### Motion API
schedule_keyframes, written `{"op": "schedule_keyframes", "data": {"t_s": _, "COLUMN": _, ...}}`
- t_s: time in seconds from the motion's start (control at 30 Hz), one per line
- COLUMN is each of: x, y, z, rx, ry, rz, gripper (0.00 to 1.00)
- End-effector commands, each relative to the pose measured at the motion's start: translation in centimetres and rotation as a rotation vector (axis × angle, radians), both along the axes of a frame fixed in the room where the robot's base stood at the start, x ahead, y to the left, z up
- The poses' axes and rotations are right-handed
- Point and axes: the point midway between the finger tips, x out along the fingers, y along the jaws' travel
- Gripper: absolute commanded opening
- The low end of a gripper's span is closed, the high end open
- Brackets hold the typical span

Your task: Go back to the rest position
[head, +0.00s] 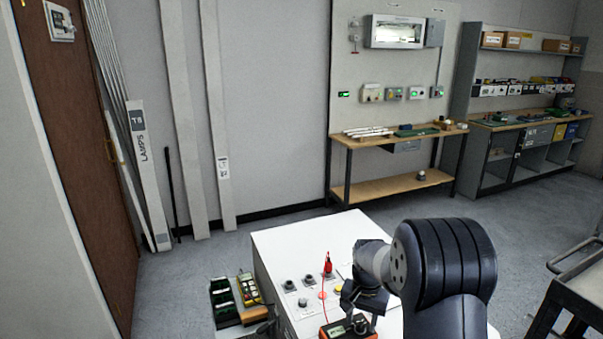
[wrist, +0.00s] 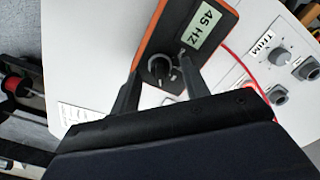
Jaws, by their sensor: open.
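I cannot tell whether the fingers touch the knob. In the head view my arm reaches over a white cabinet (head: 290,245), and my gripper (head: 362,308) points down at the orange box (head: 336,331) near the bottom edge. Part of the box is hidden by my arm.
A red plug (head: 328,264) with a red lead stands on the cabinet top among dark knobs. A case of green items (head: 222,300) sits left of the cabinet. A workbench (head: 400,139) and shelves stand behind; a dark cart (head: 585,290) is at right. Floor between is clear.

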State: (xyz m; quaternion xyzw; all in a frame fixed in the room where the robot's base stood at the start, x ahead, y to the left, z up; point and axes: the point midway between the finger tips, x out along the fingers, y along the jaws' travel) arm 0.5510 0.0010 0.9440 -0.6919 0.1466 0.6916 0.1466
Motion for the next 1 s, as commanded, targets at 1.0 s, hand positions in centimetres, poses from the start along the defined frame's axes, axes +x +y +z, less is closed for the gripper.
{"op": "schedule_keyframes", "data": {"t_s": 1.0, "x": 1.0, "y": -0.1, "z": 3.0, "rx": 0.002, "ry": -0.064, "rz": 0.123, "gripper": 0.44}}
